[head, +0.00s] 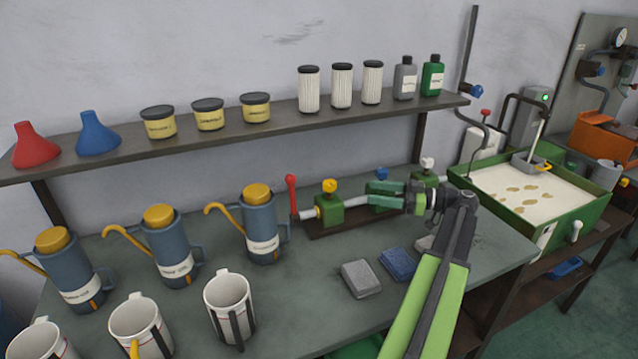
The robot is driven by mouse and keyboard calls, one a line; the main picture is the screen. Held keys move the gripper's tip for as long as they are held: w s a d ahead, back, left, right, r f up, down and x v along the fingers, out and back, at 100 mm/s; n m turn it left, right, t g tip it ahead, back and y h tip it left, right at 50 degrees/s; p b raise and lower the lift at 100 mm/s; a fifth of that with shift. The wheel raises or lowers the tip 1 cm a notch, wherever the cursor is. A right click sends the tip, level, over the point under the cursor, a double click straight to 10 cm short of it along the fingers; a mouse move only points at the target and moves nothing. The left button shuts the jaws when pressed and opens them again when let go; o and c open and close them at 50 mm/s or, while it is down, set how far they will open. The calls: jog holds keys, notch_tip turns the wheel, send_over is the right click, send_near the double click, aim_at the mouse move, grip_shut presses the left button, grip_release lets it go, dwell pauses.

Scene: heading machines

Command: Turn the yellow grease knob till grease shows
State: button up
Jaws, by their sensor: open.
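The yellow grease knob (330,186) sits on top of a green block (329,210) at the left part of a pipe assembly on the bench. My gripper (370,197) is open and points left, its green fingers a short way to the right of the knob and apart from it. Nothing shows between the fingers. The gripper hides part of the pipe assembly behind it. I cannot make out any grease at the block.
A red-handled lever (291,190) stands close left of the yellow knob. A blue knob (382,173) and a white knob (427,163) stand behind my gripper. Blue-grey oil cans (261,225) and white jugs (229,300) fill the bench's left. A grey block (360,279) lies in front.

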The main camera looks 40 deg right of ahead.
aim_at(329, 189)
jog(key=x, duration=1.6)
jog(key=shift+w+a, duration=0.2)
jog(key=shift+w, duration=0.2)
grip_shut()
jog(key=shift+s+a+m+t+h, duration=0.15)
jog(key=shift+m+t+h, duration=0.4)
jog(key=shift+h, duration=0.35)
jog(key=shift+d+f+m+t+h, duration=0.1)
jog(key=shift+d+m+t+h, duration=0.15)
jog(key=shift+m+h, duration=0.35)
jog(key=shift+d+m+t+h, duration=0.2)
jog(key=shift+m+h, duration=0.15)
jog(key=shift+h, duration=0.35)
